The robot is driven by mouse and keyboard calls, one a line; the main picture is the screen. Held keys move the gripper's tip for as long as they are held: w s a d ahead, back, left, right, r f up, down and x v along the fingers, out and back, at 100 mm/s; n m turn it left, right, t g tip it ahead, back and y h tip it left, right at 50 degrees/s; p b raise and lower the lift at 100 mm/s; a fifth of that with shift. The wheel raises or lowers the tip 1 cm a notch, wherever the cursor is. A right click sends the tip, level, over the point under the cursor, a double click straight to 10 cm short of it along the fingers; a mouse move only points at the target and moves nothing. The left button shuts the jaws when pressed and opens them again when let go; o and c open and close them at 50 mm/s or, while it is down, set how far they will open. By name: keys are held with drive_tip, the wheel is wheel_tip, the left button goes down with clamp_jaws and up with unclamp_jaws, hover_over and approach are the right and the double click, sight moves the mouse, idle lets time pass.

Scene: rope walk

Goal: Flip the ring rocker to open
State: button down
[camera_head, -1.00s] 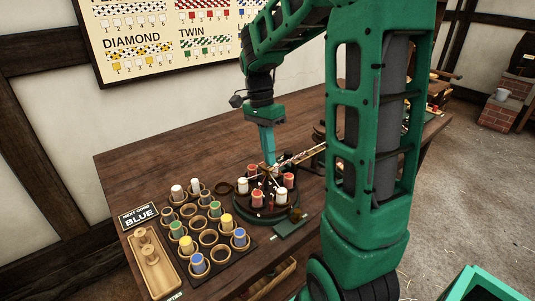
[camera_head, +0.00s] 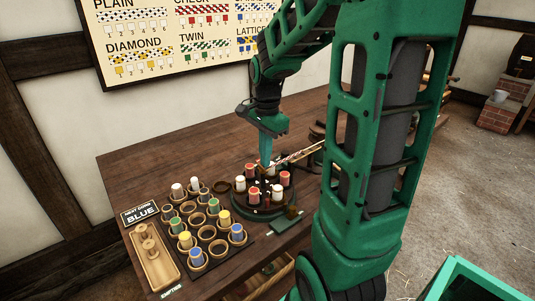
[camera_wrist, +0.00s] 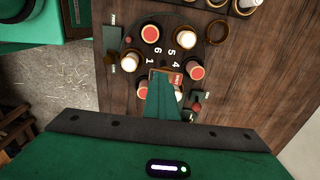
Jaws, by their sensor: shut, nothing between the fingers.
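The braiding turntable (camera_head: 243,209) stands on the bench with red and white bobbins around its numbered plate. My gripper (camera_head: 266,164) is shut and empty, pointing down over the turntable's far part. In the wrist view my gripper (camera_wrist: 163,76) has its tips at the turntable's middle. A small red piece with white lettering (camera_wrist: 176,79) shows right beside the fingertips; it may be the ring rocker, but its lettering is too small to read. The fingers hide part of it, and I cannot tell whether they touch it.
A bobbin rack (camera_head: 238,248) and a wooden tray (camera_head: 150,262) lie left of the turntable. A small sign (camera_head: 141,213) reads BLUE. A pale cord (camera_head: 300,154) runs from the turntable to the right. Pattern charts (camera_head: 140,72) hang on the wall.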

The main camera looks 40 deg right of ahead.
drive_tip(key=shift+w+a+f, duration=0.1)
drive_tip(key=shift+a+f, duration=0.1)
drive_tip(key=shift+a, duration=0.05)
drive_tip(key=shift+w, duration=0.3)
drive_tip(key=shift+a, duration=0.1)
drive_tip(key=shift+w+r, duration=0.5)
drive_tip(key=shift+w, duration=0.05)
drive_tip(key=shift+w+r, duration=0.35)
drive_tip(key=shift+w, duration=0.15)
drive_tip(key=r, duration=0.1)
drive_tip(key=s+r, duration=0.1)
drive_tip(key=r, duration=0.1)
drive_tip(key=s+r, duration=0.1)
drive_tip(key=r, duration=0.1)
drive_tip(key=shift+s+d, duration=0.2)
drive_tip(key=shift+s, duration=0.05)
wheel_tip(320, 180, up, 8)
hover_over(258, 161)
drive_tip(key=s, duration=0.3)
drive_tip(key=shift+w+d+f, duration=0.15)
drive_tip(key=shift+d, duration=0.05)
